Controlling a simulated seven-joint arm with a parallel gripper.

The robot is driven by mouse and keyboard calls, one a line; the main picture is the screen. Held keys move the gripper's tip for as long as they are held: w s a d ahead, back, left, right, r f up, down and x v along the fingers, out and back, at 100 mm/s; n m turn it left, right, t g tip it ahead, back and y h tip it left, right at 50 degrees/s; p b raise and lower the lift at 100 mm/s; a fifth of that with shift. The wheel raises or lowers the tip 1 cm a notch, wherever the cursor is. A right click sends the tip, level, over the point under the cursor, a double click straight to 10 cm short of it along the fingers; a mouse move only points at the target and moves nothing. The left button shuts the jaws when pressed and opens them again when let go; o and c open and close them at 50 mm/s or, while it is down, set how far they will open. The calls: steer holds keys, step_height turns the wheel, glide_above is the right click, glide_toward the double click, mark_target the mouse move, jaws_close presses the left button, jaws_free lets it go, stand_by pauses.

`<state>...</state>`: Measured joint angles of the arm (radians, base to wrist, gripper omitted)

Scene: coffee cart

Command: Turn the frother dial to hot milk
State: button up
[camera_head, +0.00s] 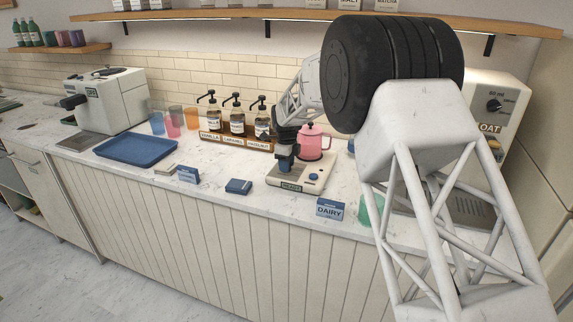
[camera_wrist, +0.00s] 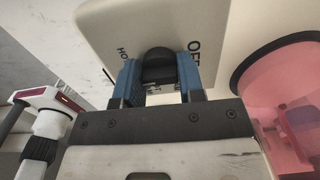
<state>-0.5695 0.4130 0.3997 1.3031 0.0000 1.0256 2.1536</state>
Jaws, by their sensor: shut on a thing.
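The frother (camera_head: 318,181) is a cream-coloured base on the counter with a pink lidded pitcher (camera_head: 312,143) on it. My gripper (camera_head: 286,160) is over the front left of the base. In the wrist view its blue fingers (camera_wrist: 158,82) are on either side of the black frother dial (camera_wrist: 158,62), shut on it. "OFF" is printed right of the dial and a label starting "HO" left of it, partly covered by a finger. The dial's pointer direction cannot be made out. The pink pitcher also shows at the right of the wrist view (camera_wrist: 262,95).
Syrup pump bottles (camera_head: 237,120) stand in a wooden rack behind. A blue tray (camera_head: 136,149) and coloured cups (camera_head: 173,126) are to the left. A blue DAIRY sign (camera_head: 330,209) and a green cup (camera_head: 370,212) are to the right, near the oat dispenser (camera_head: 500,95).

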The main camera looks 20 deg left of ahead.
stand_by(0.3)
steer(key=o, duration=0.9)
steer(key=shift+o, duration=0.2)
steer(key=shift+r, duration=3.95)
